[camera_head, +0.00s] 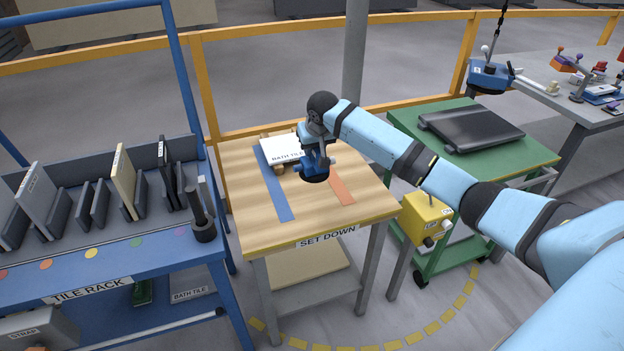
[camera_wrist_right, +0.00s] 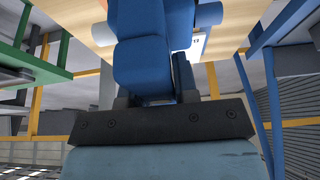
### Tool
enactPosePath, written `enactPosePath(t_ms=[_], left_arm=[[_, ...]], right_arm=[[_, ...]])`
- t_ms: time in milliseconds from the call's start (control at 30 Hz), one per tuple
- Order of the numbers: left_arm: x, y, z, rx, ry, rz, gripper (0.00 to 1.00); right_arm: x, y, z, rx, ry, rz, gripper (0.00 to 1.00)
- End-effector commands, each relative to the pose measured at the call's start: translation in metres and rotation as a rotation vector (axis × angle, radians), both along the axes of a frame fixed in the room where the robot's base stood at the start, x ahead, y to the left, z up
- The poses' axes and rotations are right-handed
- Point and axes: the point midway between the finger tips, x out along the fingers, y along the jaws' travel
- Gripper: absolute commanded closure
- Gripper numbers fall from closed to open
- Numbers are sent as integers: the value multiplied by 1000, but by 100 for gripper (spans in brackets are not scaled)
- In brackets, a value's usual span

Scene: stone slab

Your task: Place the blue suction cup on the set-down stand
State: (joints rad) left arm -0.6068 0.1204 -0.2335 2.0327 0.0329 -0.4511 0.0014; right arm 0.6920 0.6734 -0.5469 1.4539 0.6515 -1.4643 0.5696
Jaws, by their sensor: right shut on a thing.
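The set-down stand (camera_head: 375,203) is a wood-topped table with a "SET DOWN" label on its front edge. My right gripper (camera_head: 317,148) is over the stand's top and is shut on the blue suction cup (camera_head: 315,163). The cup has a blue body with a dark round pad facing down. It also shows in the right wrist view (camera_wrist_right: 142,65), held between the jaws. I cannot tell whether the pad touches the wood. A white bath tile (camera_head: 280,149) lies behind and left of the cup. My left gripper is not in view.
A blue strip (camera_head: 275,190) and an orange strip (camera_head: 341,190) mark the tabletop. The tile rack (camera_head: 110,260) stands left. The front of the tabletop is clear.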

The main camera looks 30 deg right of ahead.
Motion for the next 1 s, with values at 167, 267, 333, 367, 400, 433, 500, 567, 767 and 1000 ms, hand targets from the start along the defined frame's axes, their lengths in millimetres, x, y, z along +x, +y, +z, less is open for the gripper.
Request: enactPosePath(t_ms=[167,267,333,367,400,433,500,567,767,1000], left_arm=[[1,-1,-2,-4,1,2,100],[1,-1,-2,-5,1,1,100],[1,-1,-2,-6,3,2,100],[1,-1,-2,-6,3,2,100],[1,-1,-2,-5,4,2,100],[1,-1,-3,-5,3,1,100],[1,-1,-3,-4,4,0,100],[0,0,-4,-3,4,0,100],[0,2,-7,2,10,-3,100],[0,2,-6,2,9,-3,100]], right_arm=[[0,0,-45,0,2,0,100],[0,0,-61,-1,1,0,100],[0,0,-67,0,-1,0,100],[0,0,-69,0,-1,0,100],[0,0,-70,0,-1,0,100],[0,0,-72,0,-1,0,100],[0,0,-78,0,0,0,100],[0,0,-86,0,0,0,100],[0,0,-112,1,-1,0,100],[0,0,-113,0,-2,0,100]])
